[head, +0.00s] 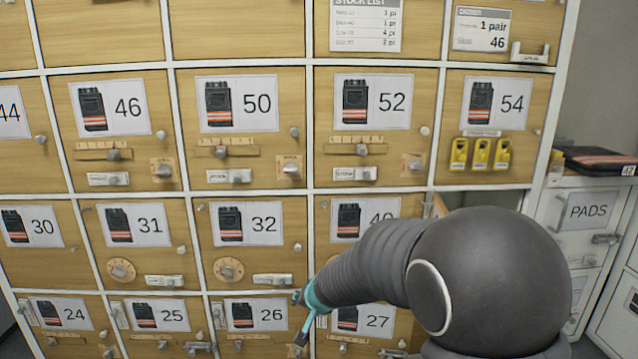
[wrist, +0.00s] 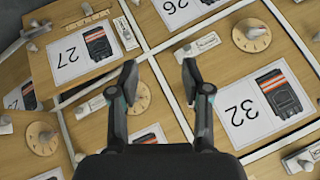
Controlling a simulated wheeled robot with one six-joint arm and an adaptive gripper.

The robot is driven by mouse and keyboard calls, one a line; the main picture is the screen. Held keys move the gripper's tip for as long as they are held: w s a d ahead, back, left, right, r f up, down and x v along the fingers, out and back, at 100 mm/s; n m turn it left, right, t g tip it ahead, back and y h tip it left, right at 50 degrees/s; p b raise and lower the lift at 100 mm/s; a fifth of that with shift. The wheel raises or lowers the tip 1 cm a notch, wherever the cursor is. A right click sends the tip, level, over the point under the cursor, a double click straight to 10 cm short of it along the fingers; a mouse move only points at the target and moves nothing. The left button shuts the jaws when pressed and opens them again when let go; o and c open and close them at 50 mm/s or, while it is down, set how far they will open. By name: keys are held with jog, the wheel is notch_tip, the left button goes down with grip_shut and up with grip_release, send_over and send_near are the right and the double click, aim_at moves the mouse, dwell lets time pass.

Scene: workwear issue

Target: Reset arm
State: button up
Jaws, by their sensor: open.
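My arm reaches across the lower right of the head view, and my gripper (head: 304,318) is in front of the lower locker doors near the labels 26 and 27. In the wrist view my gripper (wrist: 160,85) is open, with its two dark fingers apart and nothing between them. Behind the fingers are the wooden door with label 32 (wrist: 262,108) and the door with label 27 (wrist: 80,52). My arm hides part of the door with label 40 (head: 366,220) in the head view.
Wooden locker doors with number cards, sliders, dials and latches fill the wall. Three yellow tags (head: 480,153) hang on door 54 (head: 497,104). A folded dark garment (head: 597,160) lies on the white PADS cabinet (head: 588,211) at the right.

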jog(key=s+d+r+n+g+h, duration=0.15)
jog(key=s+d, duration=0.25)
jog(key=s, duration=0.5)
jog(key=s+d+r+n+g+p, duration=0.1)
jog(key=s+d+r+g, duration=0.2)
jog(key=s, duration=0.5)
jog(key=s+d+r+n+g, duration=0.1)
jog(key=s+d+r+n, duration=0.15)
jog(key=s+d, duration=0.45)
jog(key=s+d+r+m+t+h+p, duration=0.1)
jog(key=s+d+r+t, duration=0.2)
jog(key=s+r, duration=0.4)
jog(key=s+d, duration=0.1)
jog(key=s, duration=0.1)
jog(key=shift+s+d+r+m+h, duration=0.25)
jog(key=shift+s+r+m+h, duration=0.1)
jog(key=shift+s+r+m, duration=0.05)
